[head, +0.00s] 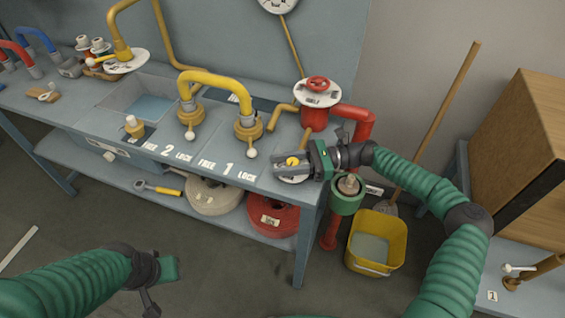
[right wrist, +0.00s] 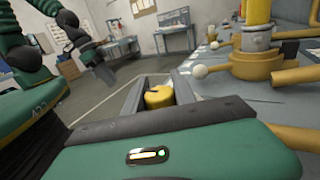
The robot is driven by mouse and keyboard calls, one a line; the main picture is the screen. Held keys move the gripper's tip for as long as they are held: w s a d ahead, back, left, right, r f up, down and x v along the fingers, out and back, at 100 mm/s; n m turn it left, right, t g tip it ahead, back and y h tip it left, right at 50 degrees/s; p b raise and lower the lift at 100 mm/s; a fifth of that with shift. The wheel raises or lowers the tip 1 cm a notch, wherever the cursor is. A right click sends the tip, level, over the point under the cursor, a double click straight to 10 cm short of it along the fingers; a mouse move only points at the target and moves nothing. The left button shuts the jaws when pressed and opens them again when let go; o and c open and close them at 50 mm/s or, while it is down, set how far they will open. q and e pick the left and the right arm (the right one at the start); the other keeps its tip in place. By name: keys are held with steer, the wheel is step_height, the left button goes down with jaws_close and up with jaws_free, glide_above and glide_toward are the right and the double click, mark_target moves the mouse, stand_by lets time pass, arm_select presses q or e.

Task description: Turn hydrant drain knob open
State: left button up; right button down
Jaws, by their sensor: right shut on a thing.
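The yellow drain knob (head: 292,161) sits above a white round plate (head: 294,179) at the bench's front right corner. My right gripper (head: 290,165) is shut on the knob, with its grey fingers on both sides of it. In the right wrist view the yellow knob (right wrist: 160,97) shows between the fingers. The fingers hide the knob's lower part and much of the plate. The red hydrant (head: 314,118) with a red handwheel (head: 318,83) stands just behind. My left gripper (head: 165,270) is low at the left, away from the bench; its fingers are not clear.
Yellow hose couplings with white-tipped levers (head: 248,130) stand left of my right gripper. A red pipe (head: 361,125) runs down the bench's right side, by a green fitting (head: 347,195). A yellow bucket (head: 376,242) is on the floor. Coiled hoses (head: 272,215) lie on the lower shelf.

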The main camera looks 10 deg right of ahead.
steer(key=c, duration=1.4)
jaws_free()
steer(key=o, duration=0.4)
steer(key=shift+w+f, duration=0.1)
steer(key=shift+f, duration=0.05)
steer(key=shift+d, duration=0.1)
steer(key=d, duration=0.5)
steer(key=s+d, duration=0.1)
steer(key=d, duration=1.1)
steer(key=shift+s, duration=0.2)
